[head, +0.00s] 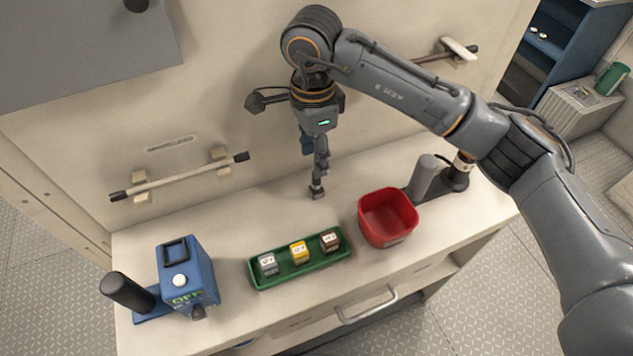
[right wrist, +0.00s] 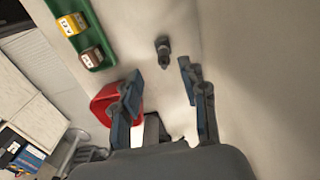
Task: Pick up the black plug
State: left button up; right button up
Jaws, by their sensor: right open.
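The black plug (right wrist: 163,48) is a small dark piece on the pale bench top, just beyond the gap between my right fingertips in the right wrist view. In the head view the plug (head: 317,191) shows as a small dark shape just under my right gripper (head: 321,172). In the right wrist view my right gripper (right wrist: 160,74) is open, with nothing between its fingers. It points down at the bench, and I cannot tell the exact gap to the plug. My left gripper is in neither view.
A green tray (head: 301,275) holds a grey, a yellow and a brown cube. A red bin (head: 389,218) stands right of it. A blue device (head: 187,277) sits at the bench's left end, a grey cylinder (head: 423,178) at the right. A rail (head: 180,178) runs along the wall behind.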

aim_at(317, 181)
notch_tip(317, 181, down, 3)
jog(key=shift+f, duration=0.1)
jog(key=f+p, duration=0.2)
jog(key=f, duration=0.1)
jog(key=f+p, duration=0.1)
jog(key=shift+w+d+f, duration=0.25)
jog(key=shift+w+f, duration=0.05)
jog(key=shift+f, duration=0.35)
grip_shut()
